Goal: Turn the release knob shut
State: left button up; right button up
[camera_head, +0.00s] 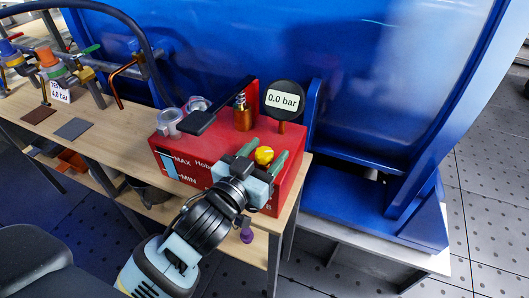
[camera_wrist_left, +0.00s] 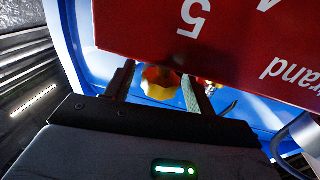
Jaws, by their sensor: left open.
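The red pump unit (camera_head: 205,140) stands on the wooden bench. A yellow knob (camera_head: 263,155) sits at its right front; I take it as the release knob. My left gripper (camera_head: 265,160) reaches in from below, with one green-padded finger on each side of the knob. In the left wrist view the yellow knob (camera_wrist_left: 158,82) shows between the open fingers (camera_wrist_left: 155,88), under the unit's red face (camera_wrist_left: 230,45). The knob's far side is hidden, and I cannot tell whether the fingers touch it. My right gripper is not in view.
A round gauge (camera_head: 284,98) on the unit reads 0.0 bar. A brass fitting (camera_head: 242,115) and a black lever (camera_head: 199,123) stand on top. A blue machine (camera_head: 230,45) rises behind. Coloured valves (camera_head: 55,62) and flat plates (camera_head: 72,129) are at the bench's left.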

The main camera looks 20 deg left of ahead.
pick_arm(q)
jog(key=c, duration=1)
jog(key=shift+o, duration=0.2)
jog(key=shift+a+r+m+h+p, duration=0.1)
jog(key=shift+r+m+h+p, duration=0.1)
jog(key=shift+m+h+p, duration=0.75)
jog(key=shift+m+g+h+p, duration=0.6)
jog(key=shift+h+p, duration=0.4)
jog(key=shift+h, duration=0.15)
jog(key=m+g+h+p, duration=0.1)
jog(key=m+g+h, duration=0.1)
jog(key=h, duration=0.1)
jog(key=shift+m+h, duration=0.25)
jog(key=shift+h, duration=0.15)
jog(key=shift+w+f+m+g+h, duration=0.1)
jog(key=shift+m+g+h, duration=1.85)
jog(key=shift+g, duration=0.45)
jog(key=shift+m+g+h+p, duration=0.35)
jog(key=shift+m+g+h, duration=0.4)
jog(key=shift+g, duration=0.55)
jog(key=shift+m+g, duration=0.5)
jog(key=shift+g, duration=0.1)
jog(key=o, duration=1)
jog(key=shift+f, duration=0.1)
jog(key=shift+c, duration=0.2)
